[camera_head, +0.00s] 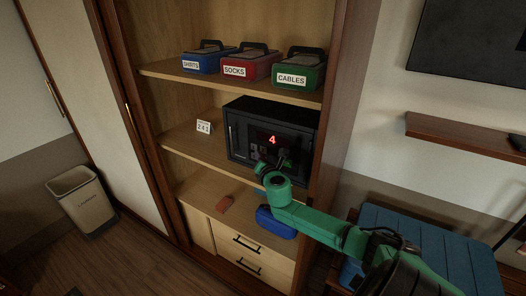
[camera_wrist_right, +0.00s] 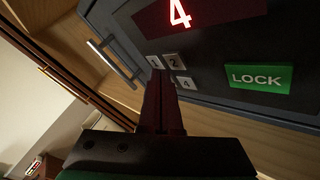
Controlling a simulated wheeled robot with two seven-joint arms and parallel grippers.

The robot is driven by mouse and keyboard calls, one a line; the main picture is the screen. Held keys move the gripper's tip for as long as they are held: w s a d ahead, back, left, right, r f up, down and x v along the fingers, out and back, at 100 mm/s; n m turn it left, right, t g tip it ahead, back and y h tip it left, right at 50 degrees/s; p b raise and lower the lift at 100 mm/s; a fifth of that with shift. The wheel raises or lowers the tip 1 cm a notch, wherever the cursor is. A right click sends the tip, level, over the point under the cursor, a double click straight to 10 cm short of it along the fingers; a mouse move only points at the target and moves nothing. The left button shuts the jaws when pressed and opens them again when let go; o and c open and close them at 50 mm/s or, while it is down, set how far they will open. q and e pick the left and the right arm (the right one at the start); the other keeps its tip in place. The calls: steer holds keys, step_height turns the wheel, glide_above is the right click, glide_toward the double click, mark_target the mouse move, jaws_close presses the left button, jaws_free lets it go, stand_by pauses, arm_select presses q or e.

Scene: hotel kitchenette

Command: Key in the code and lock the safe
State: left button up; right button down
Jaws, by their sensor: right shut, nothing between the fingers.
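The dark safe (camera_head: 238,138) stands on the middle shelf with its door shut. Its display (camera_head: 272,140) shows a red 4, which also shows in the right wrist view (camera_wrist_right: 180,13). A small white number card (camera_head: 204,127) stands left of the safe. My left gripper is out of view.
Blue, red and green labelled boxes (camera_head: 203,63) stand on the shelf above.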

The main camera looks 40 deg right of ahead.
steer(key=shift+w+d, duration=0.15)
steer(key=shift+d, duration=0.25)
steer(key=shift+w+d, duration=0.1)
steer(key=shift+d, duration=0.25)
stand_by(0.7)
steer(key=shift+s+a, duration=0.25)
steer(key=shift+a, duration=0.5)
steer(key=a, duration=0.1)
steer(key=s+a+p, duration=0.1)
steer(key=a, duration=0.1)
steer(key=a+p, duration=0.1)
steer(key=shift+s+a, duration=0.25)
steer(key=shift+a, duration=0.15)
stand_by(2.1)
